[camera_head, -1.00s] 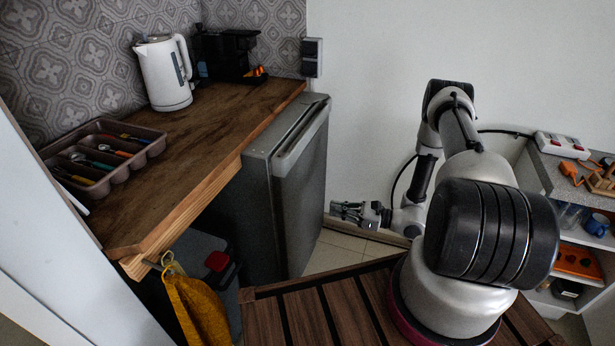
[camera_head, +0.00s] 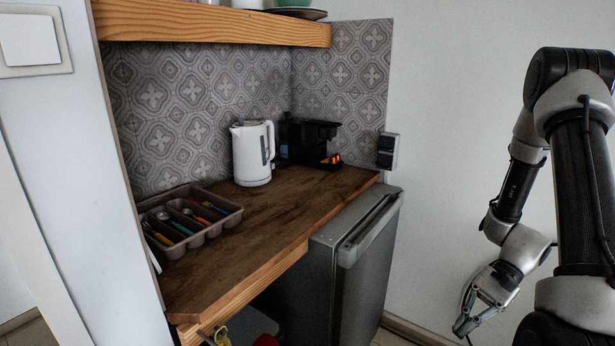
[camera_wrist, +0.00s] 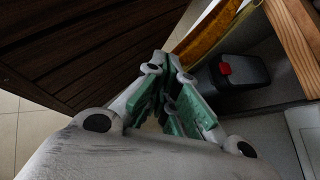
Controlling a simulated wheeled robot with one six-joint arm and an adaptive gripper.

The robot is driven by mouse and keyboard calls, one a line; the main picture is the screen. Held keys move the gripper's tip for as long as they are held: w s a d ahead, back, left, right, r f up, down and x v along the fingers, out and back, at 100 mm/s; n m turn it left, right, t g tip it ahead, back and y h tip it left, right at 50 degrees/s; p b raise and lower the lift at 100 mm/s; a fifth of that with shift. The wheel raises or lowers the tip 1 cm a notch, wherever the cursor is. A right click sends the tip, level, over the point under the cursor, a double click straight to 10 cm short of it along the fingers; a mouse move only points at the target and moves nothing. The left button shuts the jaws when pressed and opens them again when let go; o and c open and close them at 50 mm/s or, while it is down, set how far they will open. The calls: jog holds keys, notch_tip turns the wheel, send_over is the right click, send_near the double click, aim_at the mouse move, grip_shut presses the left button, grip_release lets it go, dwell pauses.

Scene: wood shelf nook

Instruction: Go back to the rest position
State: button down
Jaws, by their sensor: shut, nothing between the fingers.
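My gripper (camera_head: 466,327) hangs at the lower right of the head view, beside the white wall and to the right of the grey fridge (camera_head: 365,270). Its fingers are shut with nothing between them. In the wrist view my gripper (camera_wrist: 165,62) points away from the camera, with its green-padded fingers close together. My arm is bent, with the elbow high at the right edge of the head view.
A wooden counter (camera_head: 270,215) holds a white kettle (camera_head: 252,155), a black coffee machine (camera_head: 310,140) and a cutlery tray (camera_head: 215,228). A shelf (camera_head: 220,27) is above. The wrist view shows dark slats (camera_wrist: 80,50), a black bin (camera_wrist: 240,90) and yellow cloth (camera_wrist: 208,33).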

jog(key=s+d+r+n+t+h, duration=0.1)
jog(key=s+r+n+t+h, duration=0.1)
jog(key=r, duration=0.8)
jog(key=s+r+n+t+h, duration=0.1)
jog(key=r+n+t+h, duration=0.3)
jog(key=r, duration=0.5)
jog(key=s+d+r+n+t+h, duration=0.1)
jog(key=s+r+n+t+h, duration=0.1)
jog(key=r, duration=0.8)
jog(key=shift+s+d+r+n+t+h, duration=0.35)
jog(key=shift+n+t+h, duration=0.5)
jog(key=shift+n, duration=0.35)
